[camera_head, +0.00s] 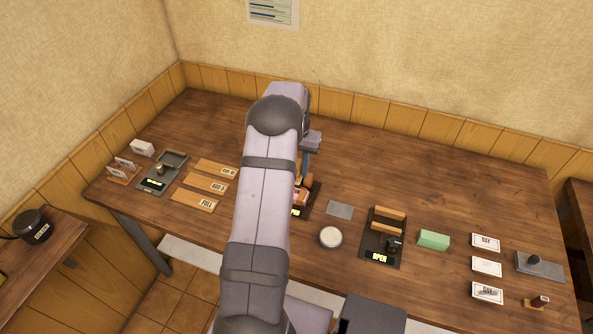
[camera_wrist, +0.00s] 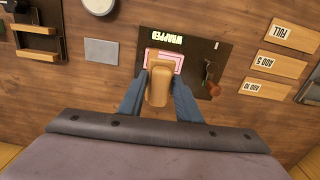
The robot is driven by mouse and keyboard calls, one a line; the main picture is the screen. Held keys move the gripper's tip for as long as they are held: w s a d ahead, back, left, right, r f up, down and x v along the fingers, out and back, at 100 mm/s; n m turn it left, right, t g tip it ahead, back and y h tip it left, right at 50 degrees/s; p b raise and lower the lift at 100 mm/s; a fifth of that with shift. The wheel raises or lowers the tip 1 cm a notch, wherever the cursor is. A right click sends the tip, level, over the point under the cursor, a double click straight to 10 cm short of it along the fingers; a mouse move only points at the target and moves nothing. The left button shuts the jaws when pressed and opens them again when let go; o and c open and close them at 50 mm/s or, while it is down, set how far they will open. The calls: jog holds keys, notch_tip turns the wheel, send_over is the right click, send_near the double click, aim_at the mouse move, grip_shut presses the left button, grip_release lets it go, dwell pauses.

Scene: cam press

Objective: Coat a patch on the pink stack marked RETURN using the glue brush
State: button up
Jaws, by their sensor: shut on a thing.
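My gripper (camera_wrist: 159,92) is shut on the tan wooden handle of the glue brush (camera_wrist: 158,86), its blue fingers on either side. The brush is over the pink stack (camera_wrist: 177,60), which lies on a dark board (camera_wrist: 205,55) with a lit WRAPPED label. The bristles are hidden under the handle, so contact with the stack cannot be told. No RETURN mark is readable.
A grey plate (camera_head: 339,210) lies beside the board. A second dark board (camera_head: 383,238) marked OPEN, a green block (camera_head: 433,239) and several cards (camera_head: 486,267) are to the right. Wooden labelled strips (camera_head: 204,184) lie left. The table's back is clear.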

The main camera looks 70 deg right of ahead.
jog(key=shift+a, duration=0.15)
jog(key=shift+f+b, duration=2.6)
jog(key=shift+f, duration=1.2)
jog(key=shift+s+f, duration=0.2)
jog(key=shift+s, duration=2)
jog(key=w, duration=0.4)
jog(key=shift+w, duration=0.1)
notch_tip(320, 180, up, 3)
jog(key=shift+w+f+p, duration=0.1)
jog(key=shift+f+p, duration=0.1)
jog(key=shift+p, duration=0.5)
jog(key=shift+r+p, duration=1.9)
jog(key=shift+r, duration=0.85)
